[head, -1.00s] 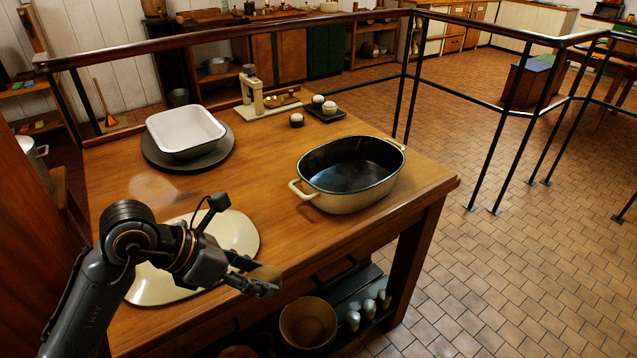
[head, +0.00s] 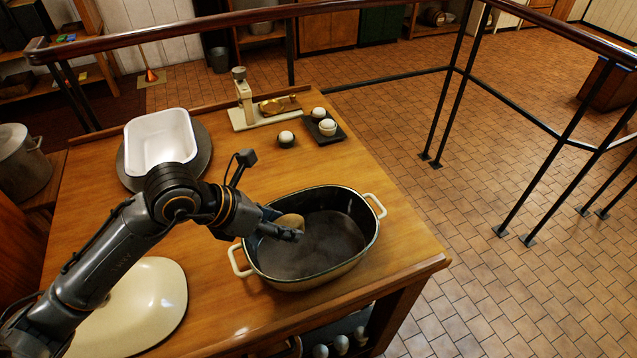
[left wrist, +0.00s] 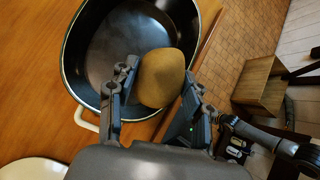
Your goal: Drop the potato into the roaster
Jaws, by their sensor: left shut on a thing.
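The potato (head: 290,220) is brown and rounded. My left gripper (head: 283,230) is shut on it and holds it over the left part of the roaster's opening. The potato also shows between the two fingers in the left wrist view (left wrist: 162,78). The roaster (head: 335,258) is an oval cream pan with a dark inside and two cream handles, standing on the wooden table. Its inside (left wrist: 105,55) looks empty where it shows. How high the potato is above the pan floor is hard to tell. My right gripper is not in view.
A cream lid (head: 150,305) lies on the table left of the roaster. A white basin (head: 160,140) sits on a dark round board behind. A scale (head: 243,100) and small white-topped items (head: 327,127) stand at the back. A railing (head: 210,20) runs behind the table.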

